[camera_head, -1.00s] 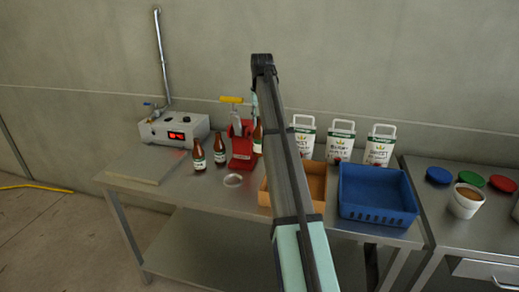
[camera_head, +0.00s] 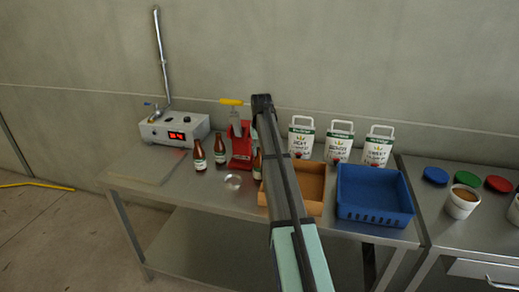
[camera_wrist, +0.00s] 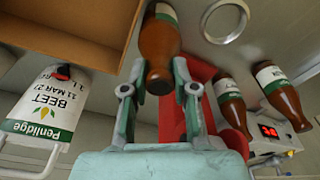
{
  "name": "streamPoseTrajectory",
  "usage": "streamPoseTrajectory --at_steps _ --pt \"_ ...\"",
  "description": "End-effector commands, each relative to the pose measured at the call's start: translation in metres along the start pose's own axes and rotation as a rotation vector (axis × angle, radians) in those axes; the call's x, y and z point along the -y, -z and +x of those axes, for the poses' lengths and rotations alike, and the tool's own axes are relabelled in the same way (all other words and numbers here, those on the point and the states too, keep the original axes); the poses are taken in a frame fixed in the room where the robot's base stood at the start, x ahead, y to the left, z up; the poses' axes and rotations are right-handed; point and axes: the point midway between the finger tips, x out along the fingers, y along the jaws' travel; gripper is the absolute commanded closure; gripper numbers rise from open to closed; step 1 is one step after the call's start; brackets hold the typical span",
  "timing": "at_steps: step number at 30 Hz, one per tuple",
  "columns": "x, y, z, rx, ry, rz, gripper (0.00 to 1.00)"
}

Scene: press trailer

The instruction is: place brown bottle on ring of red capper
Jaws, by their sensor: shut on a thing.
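My gripper (camera_wrist: 158,95) is shut on a brown bottle (camera_wrist: 159,42) with a pale label, its fingers on either side of it. In the head view this bottle (camera_head: 257,164) shows partly at the left edge of my arm, which hides the gripper. It is right of the red capper's base, apart from its ring as far as I can see. The red capper (camera_head: 241,150) stands on the table with a yellow-handled lever; it also shows behind my right finger in the wrist view (camera_wrist: 172,122). Whether the bottle touches the table I cannot tell.
Two more brown bottles (camera_head: 199,155) (camera_head: 219,149) stand left of the capper. A tan box (camera_head: 310,208), a blue crate (camera_head: 376,214) and several white bags (camera_head: 339,141) are to the right.

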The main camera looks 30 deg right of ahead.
Motion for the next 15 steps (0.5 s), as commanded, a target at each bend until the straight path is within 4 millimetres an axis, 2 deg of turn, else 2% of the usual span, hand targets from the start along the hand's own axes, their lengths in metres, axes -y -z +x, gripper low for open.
streamPoseTrajectory --at_steps 11,12,13,15 --pt "0.0 -0.0001 0.0028 -0.001 0.0 0.0 1.0" --pt "0.0 -0.0001 0.0027 -0.001 0.0 0.0 0.58" --pt "0.0 -0.0001 0.0026 -0.001 0.0 0.0 0.47" --pt "0.0 -0.0002 0.0026 -0.001 0.0 0.0 0.47"
